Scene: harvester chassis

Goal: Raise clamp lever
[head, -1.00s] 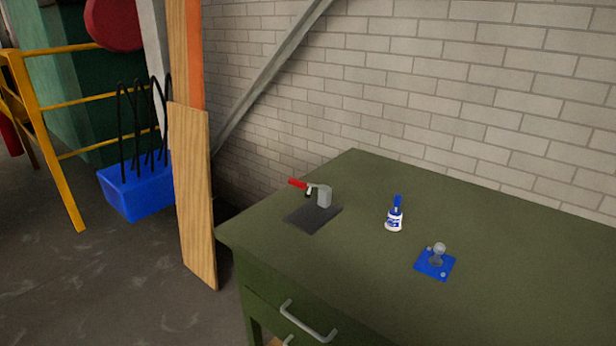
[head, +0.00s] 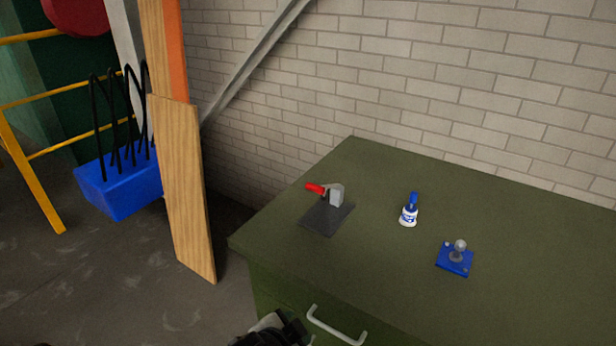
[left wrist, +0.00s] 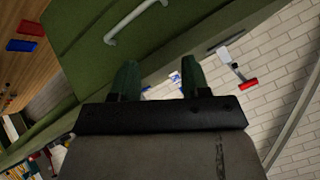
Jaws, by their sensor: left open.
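The clamp, with a red-handled lever (head: 316,189) and a grey block (head: 336,195), stands on a dark plate (head: 327,218) near the left end of the green table. The red handle points left and looks slightly raised; its exact angle is hard to tell. In the left wrist view the red handle (left wrist: 248,84) lies to the right of my left gripper (left wrist: 160,80), apart from it. The gripper's two fingers are spread with nothing held. In the head view only part of my left arm shows at the bottom edge, below the tabletop. My right gripper is out of view.
On the green table (head: 480,205) stand a blue-and-white bottle (head: 409,212) and a blue plate with a grey knob (head: 455,257). A drawer handle (head: 337,326) sticks out in front. A wooden board (head: 185,190) and a blue bin (head: 122,186) stand left. A brick wall is behind.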

